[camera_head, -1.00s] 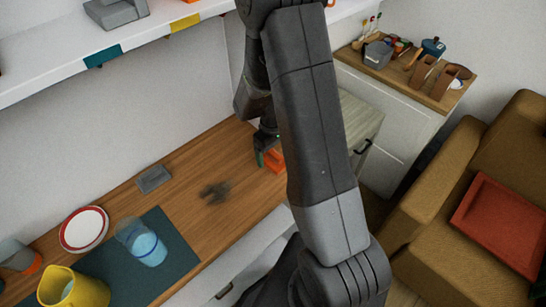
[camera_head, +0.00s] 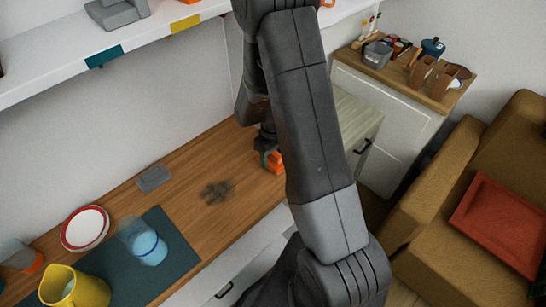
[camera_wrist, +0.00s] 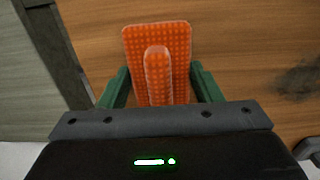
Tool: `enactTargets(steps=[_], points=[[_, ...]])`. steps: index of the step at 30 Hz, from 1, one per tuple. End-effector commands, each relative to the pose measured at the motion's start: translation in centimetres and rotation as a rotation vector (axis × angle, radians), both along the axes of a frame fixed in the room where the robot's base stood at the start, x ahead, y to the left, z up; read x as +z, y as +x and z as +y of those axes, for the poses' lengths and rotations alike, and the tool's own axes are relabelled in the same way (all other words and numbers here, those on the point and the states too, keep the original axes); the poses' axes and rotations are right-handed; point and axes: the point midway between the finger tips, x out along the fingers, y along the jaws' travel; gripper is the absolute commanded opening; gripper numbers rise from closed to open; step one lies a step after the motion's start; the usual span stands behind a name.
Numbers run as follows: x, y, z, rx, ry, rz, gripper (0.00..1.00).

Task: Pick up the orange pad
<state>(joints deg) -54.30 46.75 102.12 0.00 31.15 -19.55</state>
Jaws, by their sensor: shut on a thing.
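The orange pad (camera_wrist: 176,38) is a rectangular dotted block with a raised rounded ridge along its middle. In the wrist view it lies between the two green fingers of my gripper (camera_wrist: 160,88), which is shut on it. In the head view the pad (camera_head: 276,162) shows small at the right end of the wooden counter, partly hidden by my arm. My gripper (camera_head: 266,158) is over it there. I cannot tell whether the pad still touches the counter.
A dark smudge (camera_head: 216,192) marks the wooden counter (camera_head: 185,163) left of my gripper. A grey pad (camera_head: 154,179), a red-rimmed plate (camera_head: 85,228), a blue-filled glass (camera_head: 147,247) and a yellow pitcher (camera_head: 75,290) stand further left. A shelf (camera_head: 140,42) runs above; a cabinet (camera_head: 385,125) stands right.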

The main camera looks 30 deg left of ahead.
Motion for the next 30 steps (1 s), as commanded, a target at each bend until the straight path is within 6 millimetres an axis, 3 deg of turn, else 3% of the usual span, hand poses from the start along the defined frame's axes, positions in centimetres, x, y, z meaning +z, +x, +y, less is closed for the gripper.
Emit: enactTargets(steps=[5,18,24,30], points=[[1.3,0.1,0.1,0.000,0.004,-0.002,0.36],[8.4,0.1,0.1,0.000,0.003,-0.003,0.36],[9.8,0.0,0.0,0.000,0.002,-0.002,0.36],[10.0,0.0,0.0,0.000,0.000,0.000,0.36]])
